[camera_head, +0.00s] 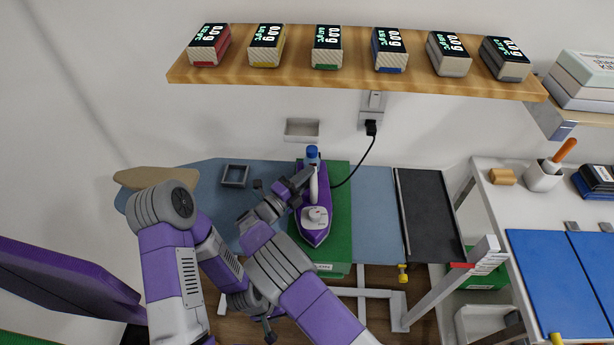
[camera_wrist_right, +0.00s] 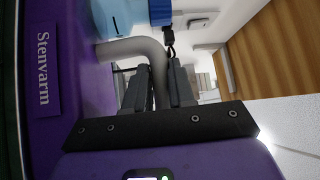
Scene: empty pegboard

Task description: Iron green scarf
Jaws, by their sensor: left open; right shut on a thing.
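The green scarf (camera_head: 339,238) lies flat across the blue ironing board (camera_head: 375,215), its front end hanging over the near edge. The purple iron (camera_head: 315,232) rests on the scarf with its tip towards me. My right gripper (camera_head: 303,180) is shut on the iron's pale handle; the right wrist view shows its dark fingers (camera_wrist_right: 160,85) at the handle (camera_wrist_right: 138,48), beside the purple body. My left gripper (camera_head: 268,326) is low in the head view, below the board's near edge and away from the scarf. It is partly hidden by my right arm.
A black cord (camera_head: 357,166) runs from the iron to the wall socket (camera_head: 372,108). A grey square tray (camera_head: 235,176) sits on the board's left. A wooden shelf (camera_head: 350,75) with several boxes hangs above. A white table (camera_head: 525,205) stands right.

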